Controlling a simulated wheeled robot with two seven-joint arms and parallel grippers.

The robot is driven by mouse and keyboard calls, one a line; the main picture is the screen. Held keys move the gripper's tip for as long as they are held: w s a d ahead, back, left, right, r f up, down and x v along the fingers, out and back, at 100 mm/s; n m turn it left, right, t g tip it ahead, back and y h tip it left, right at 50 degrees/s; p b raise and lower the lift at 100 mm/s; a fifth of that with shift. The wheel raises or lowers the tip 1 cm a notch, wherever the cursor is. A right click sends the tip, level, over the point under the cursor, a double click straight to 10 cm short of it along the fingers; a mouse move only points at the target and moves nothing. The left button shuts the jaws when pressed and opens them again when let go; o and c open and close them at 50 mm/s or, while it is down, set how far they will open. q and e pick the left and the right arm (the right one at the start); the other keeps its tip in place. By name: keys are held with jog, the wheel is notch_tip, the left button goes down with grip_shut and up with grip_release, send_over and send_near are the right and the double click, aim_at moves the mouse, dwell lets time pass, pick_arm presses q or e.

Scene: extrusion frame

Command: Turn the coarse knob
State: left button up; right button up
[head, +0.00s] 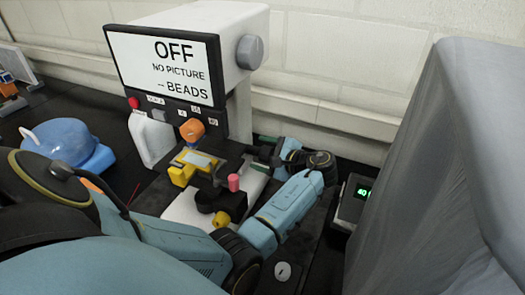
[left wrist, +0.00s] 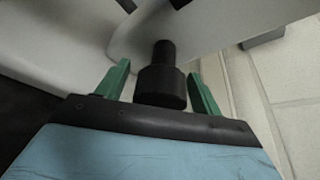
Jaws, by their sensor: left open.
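The microscope-like machine (head: 195,20) is white, with a dark-framed screen on its front. The knob projects from the pale body. In the head view I cannot make out the knob. My right gripper is not in view.
The screen (head: 165,65) reads OFF, NO PICTURE, BEADS. A grey round knob (head: 250,52) sits high on the machine's side. A white bottle (head: 152,138) and a blue object (head: 65,143) stand left. A tall grey surface (head: 440,190) and a small green display (head: 362,191) bound the right.

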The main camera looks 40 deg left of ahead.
pick_arm(q)
jog(key=shift+a, duration=0.15)
jog(key=c, duration=1)
jog(key=shift+o, duration=0.2)
jog(key=shift+n+t+y+b, duration=0.4)
jog(key=shift+n+y+b, duration=0.1)
jog(key=shift+n, duration=0.6)
jog(key=shift+w, duration=0.1)
jog(key=o, duration=1)
jog(key=shift+c, duration=0.2)
jog(key=b+v, duration=0.1)
jog(key=v, duration=0.6)
jog(key=shift+d, duration=0.3)
jog(key=shift+r, duration=0.1)
